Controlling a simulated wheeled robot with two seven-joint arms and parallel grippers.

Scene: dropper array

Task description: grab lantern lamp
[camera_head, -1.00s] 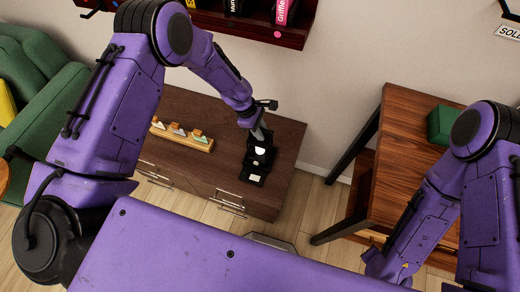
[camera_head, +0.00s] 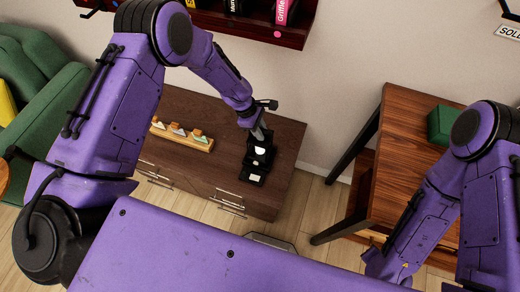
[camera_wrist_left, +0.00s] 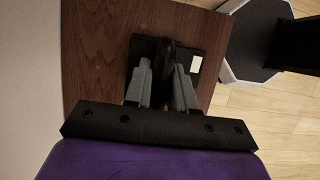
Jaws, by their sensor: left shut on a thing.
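The lantern lamp, a dark, nearly black piece with a pale patch (camera_head: 254,177), is at the right part of the brown cabinet top (camera_head: 285,150). My left gripper (camera_head: 263,136) comes down on it from above. In the left wrist view, the two grey fingers (camera_wrist_left: 162,85) are shut on a dark upright part of the lamp. The lamp's dark base (camera_wrist_left: 190,53) with a white patch shows beyond and beside them. The fingers hide part of the lamp, and I cannot tell whether it is clear of the cabinet. My right arm shows at the right, but its gripper is out of view.
A wooden rack (camera_head: 183,137) with several small dropper-like pieces lies left of the lamp on the same cabinet. A brown table (camera_head: 405,150) with a green box (camera_head: 442,124) stands to the right. A dark red shelf (camera_head: 255,24) hangs on the wall above. A green armchair (camera_head: 45,100) is at the left.

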